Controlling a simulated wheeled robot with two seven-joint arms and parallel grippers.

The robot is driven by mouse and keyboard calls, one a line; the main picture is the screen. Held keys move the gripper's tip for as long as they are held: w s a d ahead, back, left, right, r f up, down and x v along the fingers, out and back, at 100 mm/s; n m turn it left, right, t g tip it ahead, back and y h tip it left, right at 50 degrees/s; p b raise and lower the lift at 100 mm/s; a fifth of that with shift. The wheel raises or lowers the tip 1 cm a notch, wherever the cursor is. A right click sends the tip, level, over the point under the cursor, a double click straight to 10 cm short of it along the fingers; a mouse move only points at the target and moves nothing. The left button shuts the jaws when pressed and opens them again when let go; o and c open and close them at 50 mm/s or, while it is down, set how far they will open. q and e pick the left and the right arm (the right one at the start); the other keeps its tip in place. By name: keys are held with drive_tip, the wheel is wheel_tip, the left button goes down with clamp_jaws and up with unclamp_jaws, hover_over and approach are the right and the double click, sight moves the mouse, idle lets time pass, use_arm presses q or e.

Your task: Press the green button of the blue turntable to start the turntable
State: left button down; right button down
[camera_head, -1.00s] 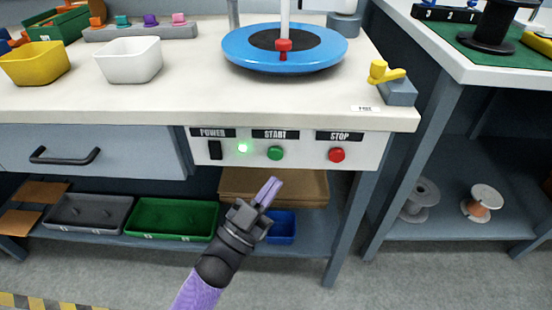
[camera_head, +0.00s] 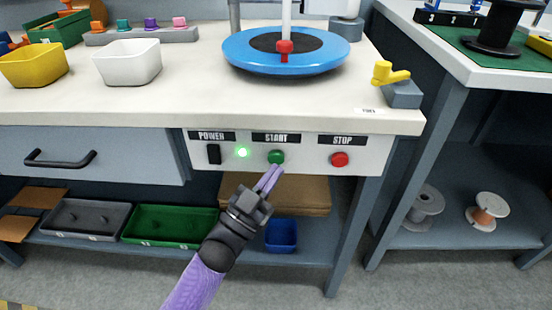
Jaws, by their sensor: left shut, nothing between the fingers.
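The blue turntable (camera_head: 286,63) sits on the white worktop, with a black centre, a white post and a red piece on it. On the front panel below, the green button (camera_head: 276,157) is under the START label. A green light (camera_head: 242,153) glows to its left, beside the black POWER switch (camera_head: 214,154). The red button (camera_head: 340,160) is under STOP at the right. My left gripper (camera_head: 270,176) is shut and empty, its fingertips just below the green button. I cannot tell whether they touch it. My right gripper is not in view.
A yellow bin (camera_head: 34,66) and a white bin (camera_head: 128,62) stand on the worktop at the left. A yellow lever (camera_head: 390,74) is at the right corner. A drawer handle (camera_head: 60,159) sticks out left of the panel. Trays and spools lie on lower shelves.

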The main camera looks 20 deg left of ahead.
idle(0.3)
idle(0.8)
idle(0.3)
use_arm(q)
drive_tip(key=shift+w+a, duration=0.1)
drive_tip(key=shift+w, duration=0.3)
